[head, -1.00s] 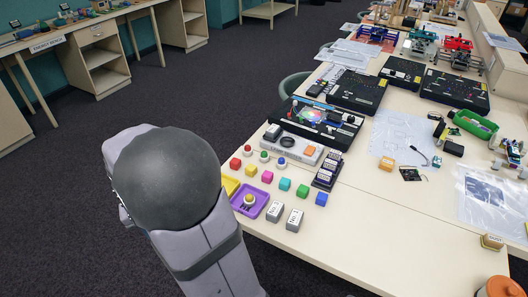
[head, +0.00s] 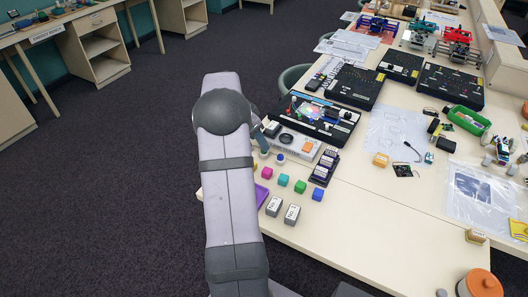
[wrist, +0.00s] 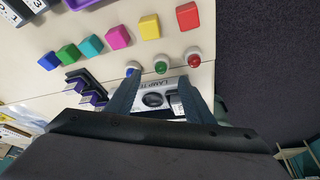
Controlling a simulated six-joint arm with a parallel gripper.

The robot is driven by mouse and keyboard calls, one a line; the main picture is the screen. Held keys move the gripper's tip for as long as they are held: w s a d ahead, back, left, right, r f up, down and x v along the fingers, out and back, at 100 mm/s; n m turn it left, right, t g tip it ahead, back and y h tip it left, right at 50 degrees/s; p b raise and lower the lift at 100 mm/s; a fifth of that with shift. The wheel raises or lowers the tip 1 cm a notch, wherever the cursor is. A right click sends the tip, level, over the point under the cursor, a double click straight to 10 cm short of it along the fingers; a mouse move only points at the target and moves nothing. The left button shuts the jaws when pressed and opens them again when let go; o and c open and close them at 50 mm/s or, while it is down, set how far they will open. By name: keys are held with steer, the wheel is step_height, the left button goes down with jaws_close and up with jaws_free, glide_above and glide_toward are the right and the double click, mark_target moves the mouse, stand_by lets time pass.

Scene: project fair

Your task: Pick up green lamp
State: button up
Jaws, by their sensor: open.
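The green lamp (wrist: 161,64), a small green dome on a white round base, stands upright on the table in the wrist view. My gripper (wrist: 161,78) is open and empty, with its two fingers pointing at the lamp. The green lamp lies between the lines of the fingertips, at or just beyond them; I cannot tell whether they touch it. The blue lamp (wrist: 132,67) is close by the left finger, and the red lamp (wrist: 193,57) is near the right finger. In the head view my arm hides most of the gripper and the red lamp; the blue lamp (head: 280,158) shows.
A lamp tester (head: 293,145) lies behind the lamps. Coloured cubes stand in a row, including red (wrist: 187,15), yellow (wrist: 150,27) and magenta (wrist: 118,38). A purple tray (head: 262,195) and white labelled blocks (head: 292,214) are nearer.

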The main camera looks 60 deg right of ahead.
steer(key=shift+a+p+x, duration=0.15)
steer(key=shift+p+x, duration=0.75)
steer(key=shift+x, duration=0.75)
steer(key=shift+a+p+x, duration=0.1)
steer(key=shift+p+x, duration=0.8)
steer(key=shift+x, duration=0.75)
steer(key=shift+w+f, duration=0.1)
steer(key=shift+w, duration=0.1)
steer(key=shift+c, duration=0.6)
steer(key=c, duration=1)
